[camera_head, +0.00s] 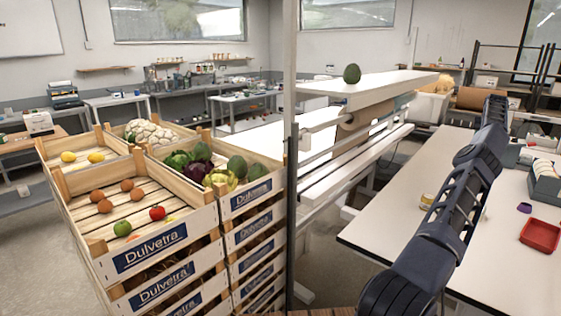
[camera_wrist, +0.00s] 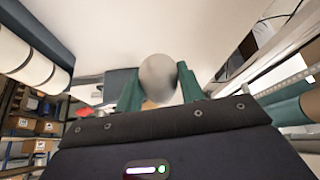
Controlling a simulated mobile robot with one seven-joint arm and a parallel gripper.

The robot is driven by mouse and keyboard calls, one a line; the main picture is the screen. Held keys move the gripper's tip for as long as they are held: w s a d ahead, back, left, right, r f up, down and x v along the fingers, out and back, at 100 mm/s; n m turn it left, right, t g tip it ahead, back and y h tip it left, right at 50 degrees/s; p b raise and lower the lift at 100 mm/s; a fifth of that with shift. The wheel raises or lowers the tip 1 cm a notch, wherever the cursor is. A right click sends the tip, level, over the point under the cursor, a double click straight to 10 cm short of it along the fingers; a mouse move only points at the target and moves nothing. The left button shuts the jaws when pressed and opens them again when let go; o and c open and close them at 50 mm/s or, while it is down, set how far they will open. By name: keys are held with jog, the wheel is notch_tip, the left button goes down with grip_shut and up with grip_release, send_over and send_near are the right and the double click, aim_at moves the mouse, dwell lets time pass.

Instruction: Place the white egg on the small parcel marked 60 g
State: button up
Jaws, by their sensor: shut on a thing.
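The white egg (camera_wrist: 158,76) is held between the two green fingers of my gripper (camera_wrist: 160,88) in the wrist view. The egg looks grey in shadow, and its upper part sticks out past the fingertips. In the head view my arm stretches away over the white worktable on the right, and I cannot make out the gripper or the egg there. I cannot pick out the small parcel marked 60 g in either view.
An avocado (camera_head: 352,73) rests on a white shelf (camera_head: 380,88). Stacked produce crates (camera_head: 150,249) stand at the left.

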jog(key=w+a+r+n+y, duration=0.1)
jog(key=w+a+r, duration=0.2)
jog(key=a+r, duration=1.35)
jog(key=w+a+r+n, duration=0.1)
jog(key=w+a+r, duration=0.3)
jog(key=a+r, duration=1.25)
jog(key=s+a+r+n, duration=0.1)
jog(key=a+r, duration=0.2)
jog(key=a, duration=0.5)
jog(key=s+a+r, duration=0.1)
jog(key=a+r, duration=0.2)
jog(key=a, duration=0.6)
jog(key=s+a+r+n+y, duration=0.1)
jog(key=s+a+r, duration=0.3)
jog(key=a, duration=1.7)
jog(key=s+a+r+n+y, duration=0.1)
jog(key=s+a+r, duration=0.4)
jog(key=a, duration=1.6)
jog(key=s+a+r+n+t+y, duration=0.1)
jog(key=s+a+r+n, duration=0.2)
jog(key=s+a, duration=0.8)
jog(key=a+r, duration=0.1)
jog(key=a, duration=0.9)
jog(key=shift+s+a+r, duration=0.25)
jog(key=shift+s+a, duration=0.05)
